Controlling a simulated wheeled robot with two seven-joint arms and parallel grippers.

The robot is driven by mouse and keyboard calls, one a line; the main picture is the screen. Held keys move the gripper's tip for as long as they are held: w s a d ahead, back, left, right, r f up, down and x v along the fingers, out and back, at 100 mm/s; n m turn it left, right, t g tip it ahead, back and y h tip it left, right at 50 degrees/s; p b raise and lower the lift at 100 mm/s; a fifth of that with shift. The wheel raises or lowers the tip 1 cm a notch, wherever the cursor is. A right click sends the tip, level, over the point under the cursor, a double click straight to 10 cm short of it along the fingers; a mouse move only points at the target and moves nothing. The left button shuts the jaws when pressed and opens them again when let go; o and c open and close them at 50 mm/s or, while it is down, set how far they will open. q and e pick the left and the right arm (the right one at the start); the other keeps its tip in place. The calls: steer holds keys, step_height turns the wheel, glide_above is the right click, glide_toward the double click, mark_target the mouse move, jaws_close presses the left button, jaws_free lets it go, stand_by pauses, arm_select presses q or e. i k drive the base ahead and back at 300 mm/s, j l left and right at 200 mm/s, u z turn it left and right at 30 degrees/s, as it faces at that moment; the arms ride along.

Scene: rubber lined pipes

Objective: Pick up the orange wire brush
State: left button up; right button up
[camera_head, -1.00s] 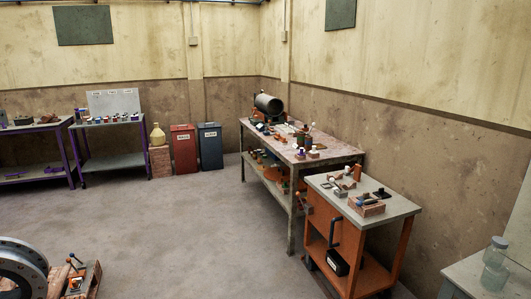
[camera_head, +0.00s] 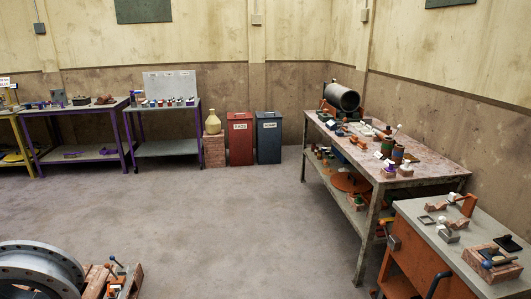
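I cannot make out the orange wire brush for certain; the small tools are too small to tell apart. A workbench (camera_head: 440,175) on the right holds a dark pipe (camera_head: 341,97) and several small tools and cans. An orange trolley (camera_head: 405,256) with a grey top stands in front of it at the lower right. On its top are a small orange-brown item (camera_head: 468,204) and a brick-like block with a blue-ended tool (camera_head: 487,264). Neither of my grippers is in view.
A large grey flanged ring (camera_head: 45,258) and a wooden pallet with tools (camera_head: 125,285) lie at lower left. Purple-legged tables (camera_head: 168,148), a red bin (camera_head: 240,145) and a blue bin (camera_head: 269,143) stand at the back. The middle floor is clear.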

mark_target(354, 140)
steer(key=i, duration=2.45)
steer(key=i+j+z, duration=0.15)
steer(key=i, duration=1.1)
steer(key=z, duration=0.05)
